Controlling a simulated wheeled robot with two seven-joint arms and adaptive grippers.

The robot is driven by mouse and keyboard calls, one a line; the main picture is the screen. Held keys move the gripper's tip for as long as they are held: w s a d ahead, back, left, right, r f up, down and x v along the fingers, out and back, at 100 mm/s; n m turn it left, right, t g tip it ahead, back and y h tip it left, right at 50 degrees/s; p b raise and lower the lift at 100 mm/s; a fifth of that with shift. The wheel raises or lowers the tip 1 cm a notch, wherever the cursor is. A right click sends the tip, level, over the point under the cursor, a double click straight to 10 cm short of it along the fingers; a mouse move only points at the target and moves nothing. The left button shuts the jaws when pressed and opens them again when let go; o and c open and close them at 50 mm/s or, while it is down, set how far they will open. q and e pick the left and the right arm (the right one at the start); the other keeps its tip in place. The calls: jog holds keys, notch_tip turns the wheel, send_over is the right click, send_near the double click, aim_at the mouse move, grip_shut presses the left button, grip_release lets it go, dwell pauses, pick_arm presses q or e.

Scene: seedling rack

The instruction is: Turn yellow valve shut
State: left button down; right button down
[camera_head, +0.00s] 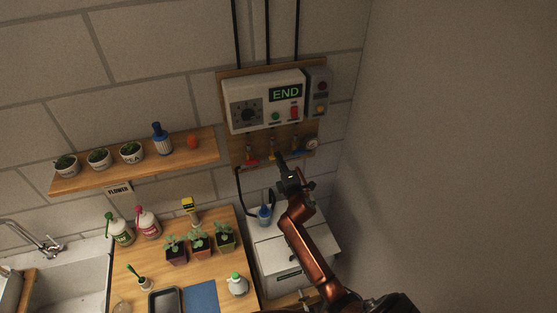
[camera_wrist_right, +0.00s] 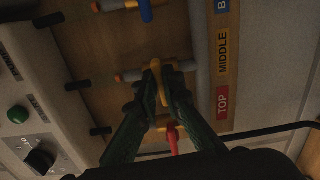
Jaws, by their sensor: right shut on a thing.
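The yellow valve (camera_wrist_right: 157,82) is the middle one of three valves in the right wrist view, beside the yellow MIDDLE label (camera_wrist_right: 223,52). Its handle appears to lie across its short grey pipe, partly hidden by my fingers. My right gripper (camera_wrist_right: 160,88) is shut on this handle, with a dark green finger on each side. In the head view my right gripper (camera_head: 281,161) reaches the wooden valve board below the control box, and the yellow valve (camera_head: 274,154) shows just by its tips. My left gripper is not in view.
The red valve (camera_wrist_right: 173,138) and blue valve (camera_wrist_right: 146,10) sit close on either side. The control box (camera_head: 262,101) reading END is just above. A shelf (camera_head: 180,158) with pots is at the left; a wooden table (camera_head: 220,287) with seedlings stands below.

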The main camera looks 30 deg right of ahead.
jog(key=shift+f+m, duration=0.1)
jog(key=shift+m, duration=0.5)
jog(key=c, duration=2.1)
grip_release()
jog(key=shift+s, duration=0.15)
jog(key=v, duration=1.1)
jog(key=shift+s+a, duration=0.2)
jog(key=shift+s, duration=0.2)
